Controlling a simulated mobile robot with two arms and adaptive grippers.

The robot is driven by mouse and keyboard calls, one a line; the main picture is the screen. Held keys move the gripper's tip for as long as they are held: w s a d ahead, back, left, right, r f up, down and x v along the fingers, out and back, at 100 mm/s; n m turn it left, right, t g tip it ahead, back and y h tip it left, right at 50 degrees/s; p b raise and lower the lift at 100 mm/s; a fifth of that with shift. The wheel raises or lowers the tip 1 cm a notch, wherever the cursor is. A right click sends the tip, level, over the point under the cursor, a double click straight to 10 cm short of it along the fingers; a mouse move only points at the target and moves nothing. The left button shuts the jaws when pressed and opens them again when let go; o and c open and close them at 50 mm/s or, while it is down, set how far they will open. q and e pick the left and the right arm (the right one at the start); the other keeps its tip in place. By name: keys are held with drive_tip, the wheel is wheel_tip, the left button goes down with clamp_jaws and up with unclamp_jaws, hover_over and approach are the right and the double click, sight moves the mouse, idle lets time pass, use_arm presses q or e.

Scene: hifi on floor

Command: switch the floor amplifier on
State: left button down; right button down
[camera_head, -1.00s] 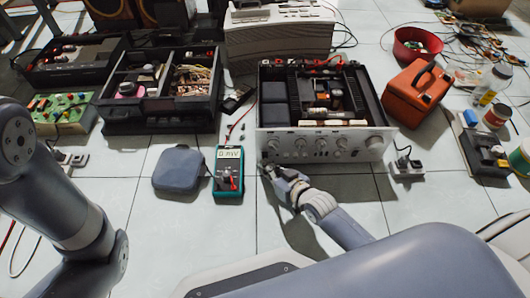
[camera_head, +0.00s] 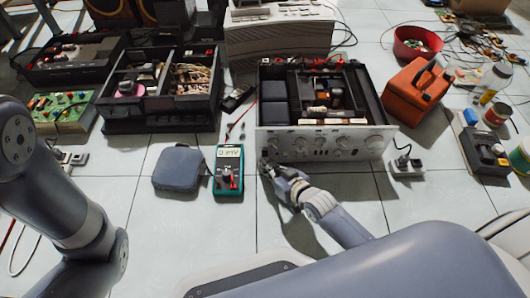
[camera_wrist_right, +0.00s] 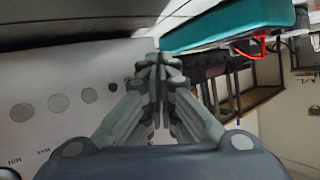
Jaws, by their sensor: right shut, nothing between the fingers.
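The floor amplifier (camera_head: 321,143) stands on the tiles with its top open and its silver front panel, with a row of knobs, facing me. My right gripper (camera_head: 266,166) is shut and empty, its fingertips at the left end of that panel. In the right wrist view the shut fingertips (camera_wrist_right: 160,62) are beside the pale front panel (camera_wrist_right: 62,95). Whether they touch it I cannot tell, and the spot behind the fingertips is hidden. Of my left arm only links show at the left; its gripper is out of view.
A teal multimeter (camera_head: 228,171) and a grey-blue pouch (camera_head: 179,168) lie left of my right gripper. A power strip (camera_head: 407,169) lies to the right, an orange toolbox (camera_head: 417,92) beside the amplifier. Open black chassis (camera_head: 160,125) stand behind left. Tiles in front of the pouch are bare.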

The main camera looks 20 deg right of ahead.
drive_tip(key=shift+w+d+r, duration=0.1)
drive_tip(key=shift+w, duration=0.25)
drive_tip(key=shift+w+d+p, duration=0.1)
drive_tip(key=shift+w+p, duration=0.2)
drive_tip(key=shift+w, duration=0.05)
idle(0.5)
idle(0.3)
drive_tip(key=shift+s+a+p, duration=0.2)
drive_tip(key=shift+s+p, duration=0.35)
drive_tip(key=shift+s, duration=0.15)
drive_tip(key=shift+s, duration=0.1)
